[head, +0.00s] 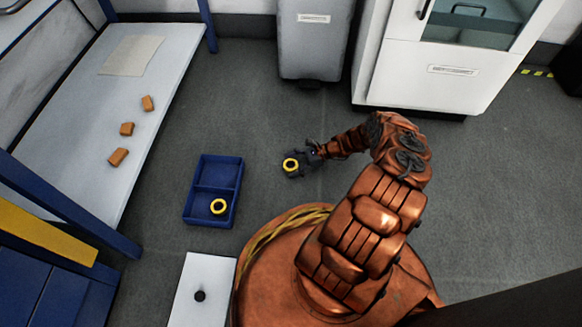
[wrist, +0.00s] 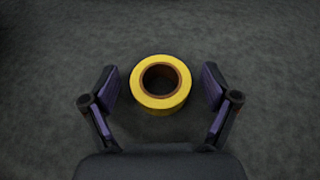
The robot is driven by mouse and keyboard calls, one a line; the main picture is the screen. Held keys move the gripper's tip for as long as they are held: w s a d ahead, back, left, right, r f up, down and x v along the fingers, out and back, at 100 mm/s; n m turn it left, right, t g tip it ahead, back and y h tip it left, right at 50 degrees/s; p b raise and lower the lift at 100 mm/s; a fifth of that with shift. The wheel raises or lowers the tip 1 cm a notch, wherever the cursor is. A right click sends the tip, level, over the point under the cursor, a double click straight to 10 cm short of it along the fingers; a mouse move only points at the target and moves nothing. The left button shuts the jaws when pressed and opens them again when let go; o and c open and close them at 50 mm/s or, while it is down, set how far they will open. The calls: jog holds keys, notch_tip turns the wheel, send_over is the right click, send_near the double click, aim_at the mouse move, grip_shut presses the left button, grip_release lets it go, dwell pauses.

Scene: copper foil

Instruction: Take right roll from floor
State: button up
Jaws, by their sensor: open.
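A yellow roll (head: 291,164) with a dark centre lies flat on the grey floor, to the right of the blue tray. In the wrist view the same roll (wrist: 160,84) sits between the two fingers of my gripper (wrist: 160,88). The fingers are open, with a gap on each side of the roll. In the head view my gripper (head: 303,163) is low by the floor at this roll. A second yellow roll (head: 219,206) lies in the front compartment of the blue tray (head: 238,180).
A grey bin (head: 314,45) and a white cabinet (head: 435,75) stand at the back. A pale bench (head: 90,100) at the left bears orange-brown blocks (head: 127,129). A white box (head: 200,293) with a black knob is in front. Floor around the roll is clear.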

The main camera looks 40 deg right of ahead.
jog(key=c, duration=1.3)
jog(key=shift+r, duration=0.1)
